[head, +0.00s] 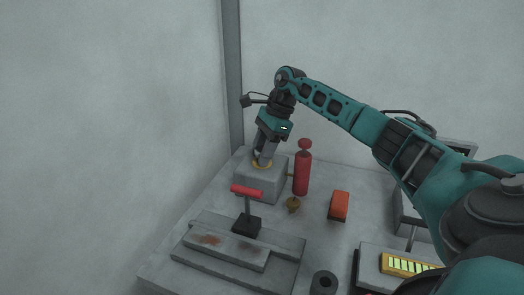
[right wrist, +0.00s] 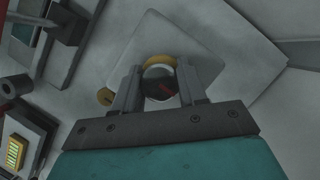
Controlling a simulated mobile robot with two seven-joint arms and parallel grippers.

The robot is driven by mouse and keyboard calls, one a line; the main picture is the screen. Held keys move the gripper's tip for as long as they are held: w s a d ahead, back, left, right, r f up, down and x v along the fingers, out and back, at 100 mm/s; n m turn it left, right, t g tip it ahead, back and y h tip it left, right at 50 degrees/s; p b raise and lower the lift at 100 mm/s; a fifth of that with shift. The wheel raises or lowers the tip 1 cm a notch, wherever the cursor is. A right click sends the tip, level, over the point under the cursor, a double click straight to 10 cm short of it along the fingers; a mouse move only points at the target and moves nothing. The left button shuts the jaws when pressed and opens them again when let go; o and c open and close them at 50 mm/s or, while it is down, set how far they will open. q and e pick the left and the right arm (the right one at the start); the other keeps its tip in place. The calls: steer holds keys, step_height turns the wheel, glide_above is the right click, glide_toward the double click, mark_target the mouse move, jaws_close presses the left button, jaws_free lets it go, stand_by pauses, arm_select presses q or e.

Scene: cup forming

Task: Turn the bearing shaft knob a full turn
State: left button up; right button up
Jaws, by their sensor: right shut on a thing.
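The bearing shaft knob (right wrist: 160,86) is a round dark knob with a red mark on its top, set in a brass ring (right wrist: 160,60). It sits on top of a grey block (head: 262,184), which stands at the back left of the bench in the head view. My right gripper (right wrist: 158,90) reaches down from above and is shut on the knob, one finger on each side of it. In the head view my right gripper (head: 263,158) hides most of the knob, and only the brass ring shows below the fingers. My left gripper is not in view.
A red cylinder (head: 302,175) stands close to the block's right side. A red-topped T-handle (head: 247,192) stands in front of the block. A yellow-green display panel (head: 408,265) is at front right.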

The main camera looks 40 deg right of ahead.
stand_by(0.5)
steer(key=o, duration=1.1)
steer(key=shift+c, duration=0.2)
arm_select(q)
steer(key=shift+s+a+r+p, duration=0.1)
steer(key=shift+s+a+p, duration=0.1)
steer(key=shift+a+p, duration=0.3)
arm_select(e)
steer(key=v, duration=1.3)
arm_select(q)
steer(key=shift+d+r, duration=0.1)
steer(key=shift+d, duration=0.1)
arm_select(e)
steer(key=shift+a+f, duration=0.1)
steer(key=shift+a, duration=0.05)
